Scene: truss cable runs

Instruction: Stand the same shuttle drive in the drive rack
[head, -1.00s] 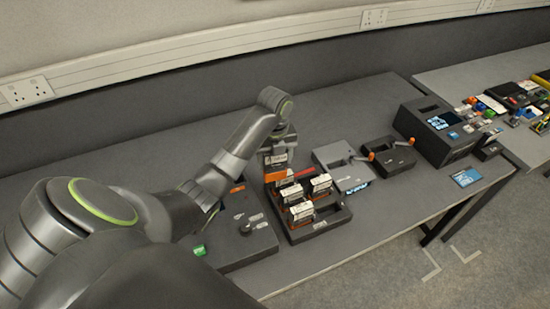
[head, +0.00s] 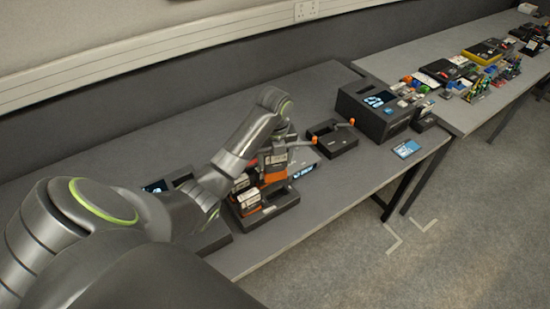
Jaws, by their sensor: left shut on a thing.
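My left gripper (head: 275,146) is shut on a shuttle drive (head: 274,160) with a white label and an orange lower part. The drive hangs upright over the back right part of the black drive rack (head: 279,208). I cannot tell whether its lower end touches the rack. Several similar drives with white labels and orange parts stand in the rack, one at its front (head: 248,200). The drives behind are partly hidden by my gripper and the held drive. My right gripper is not in view.
A blue card (head: 406,149) lies near the front edge. A second table (head: 432,58) holds many small items.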

